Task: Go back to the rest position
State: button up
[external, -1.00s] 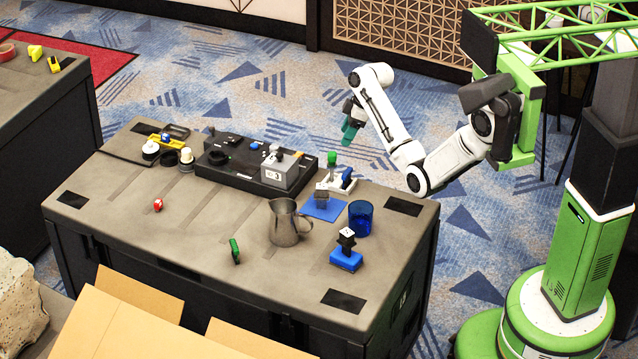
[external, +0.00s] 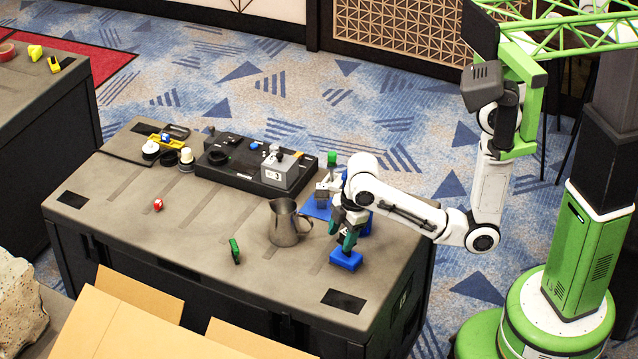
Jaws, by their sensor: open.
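My gripper (external: 349,240) is over the right end of the table, its teal fingers pointing down just above a blue block (external: 345,260). The jaws are open. The dark piece that stood on the blue block is hidden behind or between the fingers; I cannot tell whether they touch it. My white arm reaches in from the right and covers most of the blue cup (external: 366,228).
A metal pitcher (external: 285,224) stands just left of my gripper. A black tray with a grey box (external: 281,170) lies at the back. A green item (external: 235,251) and a red item (external: 158,204) lie on the table (external: 190,240). The front left is mostly clear.

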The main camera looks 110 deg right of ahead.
jog(key=s+a+f+m, duration=0.1)
jog(key=s+a+f, duration=0.1)
jog(key=s+a, duration=0.1)
jog(key=s+a+f+m+b, duration=0.1)
jog(key=s+a+f, duration=0.2)
jog(key=s+a+f+m+g+b, duration=0.1)
jog(key=s+a+f, duration=0.1)
jog(key=s+a, duration=0.1)
jog(key=shift+s+a+f+y, duration=0.15)
jog(key=shift+s+f+y, duration=0.25)
jog(key=shift+s, duration=0.15)
